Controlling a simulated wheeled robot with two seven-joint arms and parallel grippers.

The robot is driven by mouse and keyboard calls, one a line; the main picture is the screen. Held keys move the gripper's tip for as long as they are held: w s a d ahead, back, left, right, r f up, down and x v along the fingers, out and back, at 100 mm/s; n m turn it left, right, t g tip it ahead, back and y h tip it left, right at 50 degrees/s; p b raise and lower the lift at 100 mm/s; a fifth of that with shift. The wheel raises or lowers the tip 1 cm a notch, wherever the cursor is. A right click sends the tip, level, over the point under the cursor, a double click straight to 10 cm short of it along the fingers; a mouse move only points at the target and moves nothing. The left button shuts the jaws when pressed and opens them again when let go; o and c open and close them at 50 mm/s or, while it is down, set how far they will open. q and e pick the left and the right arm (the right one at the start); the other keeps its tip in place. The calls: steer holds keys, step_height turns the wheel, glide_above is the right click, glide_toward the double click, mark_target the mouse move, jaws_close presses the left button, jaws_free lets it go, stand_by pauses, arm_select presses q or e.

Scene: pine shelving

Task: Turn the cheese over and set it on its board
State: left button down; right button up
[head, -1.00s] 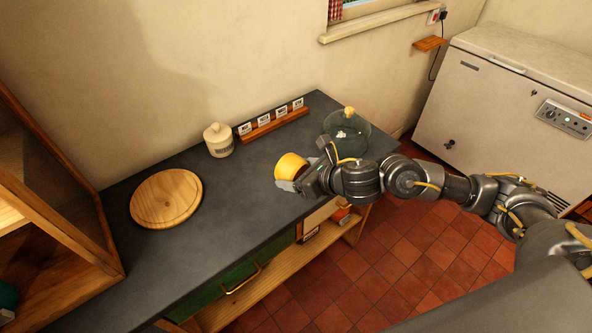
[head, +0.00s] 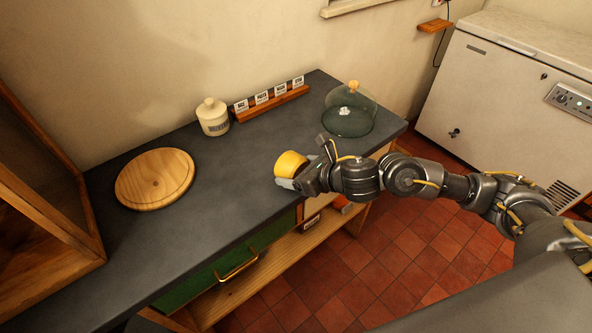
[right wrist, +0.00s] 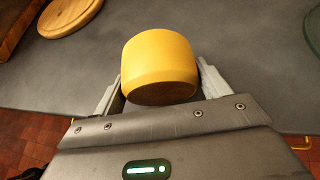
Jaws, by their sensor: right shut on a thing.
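The cheese (head: 291,164) is a yellow round block at the front part of the dark worktop. My right gripper (head: 287,181) is shut on it from the right. In the right wrist view the cheese (right wrist: 159,66) sits between the two grey fingers (right wrist: 160,84), its curved side and one end face showing. I cannot tell whether it touches the worktop. The round wooden board (head: 155,179) lies bare on the worktop to the left, apart from the cheese; part of it shows in the right wrist view (right wrist: 70,14). My left gripper is not in view.
A lidded cream jar (head: 213,118) and a wooden rack of labelled cards (head: 271,103) stand along the wall. A glass dome (head: 349,112) with a wooden knob stands at the right end. A wooden cabinet (head: 45,205) bounds the left. Worktop between cheese and board is clear.

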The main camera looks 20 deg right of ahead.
steer(key=shift+f, duration=0.1)
stand_by(0.4)
steer(key=o, duration=1.3)
steer(key=shift+f, duration=0.1)
steer(key=v, duration=1.1)
steer(key=shift+a, duration=0.1)
